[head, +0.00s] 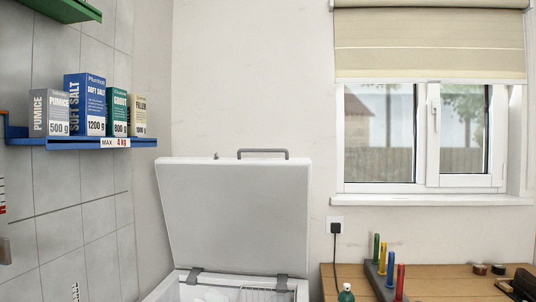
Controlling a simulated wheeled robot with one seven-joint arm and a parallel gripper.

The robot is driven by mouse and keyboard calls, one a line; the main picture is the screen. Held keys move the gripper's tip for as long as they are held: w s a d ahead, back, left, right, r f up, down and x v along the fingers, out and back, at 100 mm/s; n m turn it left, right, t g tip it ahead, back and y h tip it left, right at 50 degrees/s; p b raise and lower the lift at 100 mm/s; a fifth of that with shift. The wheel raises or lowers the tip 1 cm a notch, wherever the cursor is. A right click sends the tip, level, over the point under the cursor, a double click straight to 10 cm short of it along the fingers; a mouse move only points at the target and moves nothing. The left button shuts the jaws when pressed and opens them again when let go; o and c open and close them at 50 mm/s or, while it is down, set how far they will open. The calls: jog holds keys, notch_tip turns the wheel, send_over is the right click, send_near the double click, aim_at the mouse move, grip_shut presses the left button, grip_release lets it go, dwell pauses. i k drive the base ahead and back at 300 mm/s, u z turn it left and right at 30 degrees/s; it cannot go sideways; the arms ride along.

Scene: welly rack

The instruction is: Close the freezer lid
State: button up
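The freezer lid (236,215) is white and stands open, tilted back toward the wall behind. A grey bar handle (263,153) sits on its top edge. Two dark hinges join it to the white chest freezer (168,290) at the bottom of the head view, where only the back part of the opening shows. A wire basket (255,294) is partly visible inside. My gripper is not in view.
A blue wall shelf (70,143) with several boxes juts out at the left. A wooden worktop (350,284) at the lower right holds a rack with coloured pegs (383,262) and a green bottle (346,293). A window (428,138) is above.

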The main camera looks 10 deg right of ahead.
aim_at(239, 213)
jog(key=z, duration=1.2)
jog(key=i, duration=0.8)
jog(key=u, duration=0.2)
